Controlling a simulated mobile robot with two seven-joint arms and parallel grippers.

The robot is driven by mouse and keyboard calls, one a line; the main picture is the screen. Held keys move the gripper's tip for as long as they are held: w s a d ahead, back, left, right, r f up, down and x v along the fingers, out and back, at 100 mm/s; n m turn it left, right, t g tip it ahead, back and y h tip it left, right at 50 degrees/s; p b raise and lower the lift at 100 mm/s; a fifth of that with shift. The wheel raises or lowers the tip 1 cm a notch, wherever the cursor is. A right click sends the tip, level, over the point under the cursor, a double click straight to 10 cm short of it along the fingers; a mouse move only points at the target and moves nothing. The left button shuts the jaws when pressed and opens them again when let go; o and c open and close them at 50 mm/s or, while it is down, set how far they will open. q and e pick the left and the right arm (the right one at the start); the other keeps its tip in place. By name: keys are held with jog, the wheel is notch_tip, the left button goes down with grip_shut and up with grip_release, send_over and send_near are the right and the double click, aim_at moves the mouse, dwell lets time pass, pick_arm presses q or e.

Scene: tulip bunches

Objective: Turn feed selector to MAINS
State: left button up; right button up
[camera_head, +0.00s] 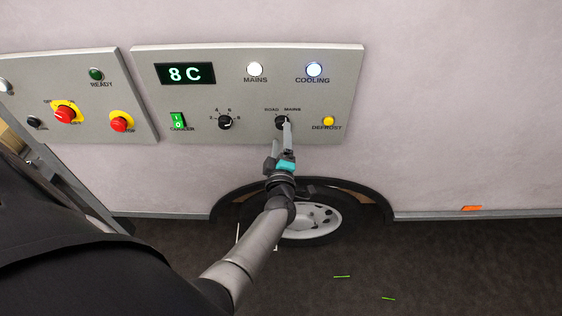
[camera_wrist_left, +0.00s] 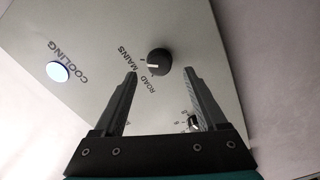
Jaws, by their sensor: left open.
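The feed selector (camera_head: 281,121) is a round black knob on the grey panel, under the labels ROAD and MAINS. It also shows in the left wrist view (camera_wrist_left: 160,61), where its white pointer faces left toward the labels. I cannot tell for sure which mark it meets. My left gripper (camera_head: 287,124) is in front of the knob and overlaps it in the head view. In the left wrist view the gripper (camera_wrist_left: 160,71) is open and empty, its fingers apart with the knob just beyond the tips. My right gripper is not in view.
The MAINS lamp (camera_head: 255,69) and COOLING lamp (camera_head: 314,69) are lit; the display (camera_head: 185,73) reads 8 C. A numbered dial (camera_head: 225,122) and the yellow DEFROST button (camera_head: 328,121) flank the selector. A wheel (camera_head: 315,219) is below the panel.

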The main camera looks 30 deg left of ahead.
pick_arm(q)
jog(key=p+v, duration=0.2)
jog(key=v, duration=0.9)
jog(key=shift+s+d, duration=0.15)
jog(key=shift+s, duration=0.2)
jog(key=s+d+f+m+g+h+b, duration=0.1)
jog(key=s+d+f+m+h+b, duration=0.25)
jog(key=f, duration=0.75)
jog(key=s+d+f+m+g+h+b, duration=0.25)
jog(key=f+m+b, duration=0.25)
jog(key=f, duration=0.5)
jog(key=s+d+f+m+g+h+b, duration=0.1)
jog(key=s+d+f+m+h+b, duration=0.25)
jog(key=f, duration=0.75)
jog(key=s+a+f+m+g+b, duration=0.2)
jog(key=s+f+m+g+b, duration=0.3)
jog(key=s+f, duration=0.7)
jog(key=s+a+f+m+g+b, duration=0.2)
jog(key=s+f+m+g+b, duration=0.2)
jog(key=s+f, duration=0.8)
jog(key=shift+s+a+m+g+b, duration=0.35)
jog(key=shift+s+m+b, duration=0.15)
jog(key=shift+s+b, duration=0.6)
